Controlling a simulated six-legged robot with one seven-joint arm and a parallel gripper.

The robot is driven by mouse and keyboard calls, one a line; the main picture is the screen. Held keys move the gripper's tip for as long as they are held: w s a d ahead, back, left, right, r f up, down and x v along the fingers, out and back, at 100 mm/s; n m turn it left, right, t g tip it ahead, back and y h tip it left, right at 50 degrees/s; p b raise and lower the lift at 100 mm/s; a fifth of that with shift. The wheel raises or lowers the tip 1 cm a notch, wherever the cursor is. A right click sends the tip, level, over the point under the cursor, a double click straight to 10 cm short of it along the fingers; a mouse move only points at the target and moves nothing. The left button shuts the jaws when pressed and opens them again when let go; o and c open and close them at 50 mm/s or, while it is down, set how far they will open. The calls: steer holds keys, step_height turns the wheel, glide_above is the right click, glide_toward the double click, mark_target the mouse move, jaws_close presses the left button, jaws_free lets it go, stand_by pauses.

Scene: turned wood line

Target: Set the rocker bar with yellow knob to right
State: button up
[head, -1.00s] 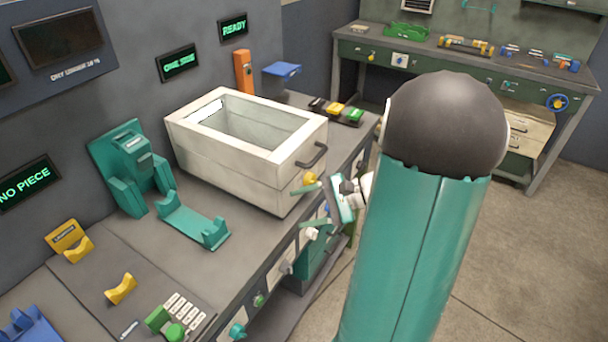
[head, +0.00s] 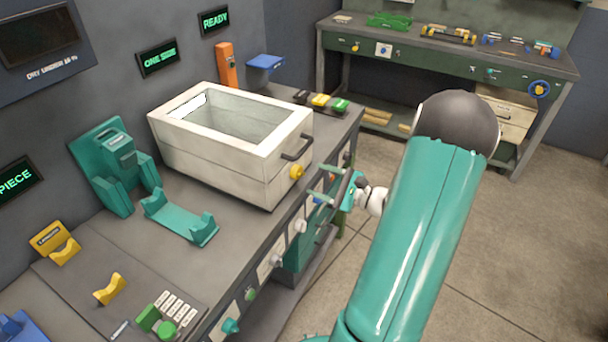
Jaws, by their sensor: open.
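A yellow knob (head: 297,171) shows below the dark handle of the white box, near the bench's front edge. I cannot tell whether it sits on the box or in front of it. No rocker bar can be made out on it, nor which way one is set. My gripper (head: 313,182) is open and empty at the bench front, its two teal fingers pointing left, just right of the yellow knob. I see no clear contact. Another yellow knob (head: 355,47) is on the front of the far bench.
The white box (head: 190,150) stands on the near bench (head: 195,270). Several knobs, including a teal one (head: 231,325) and a green one (head: 250,293), line the bench front. A teal cradle (head: 180,220) lies left of the box. The floor (head: 500,240) at right is clear.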

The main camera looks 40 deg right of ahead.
mark_target(303, 174)
steer(key=x, duration=0.5)
steer(key=shift+w+a, duration=0.1)
steer(key=shift+w, duration=0.2)
steer(key=c, duration=1)
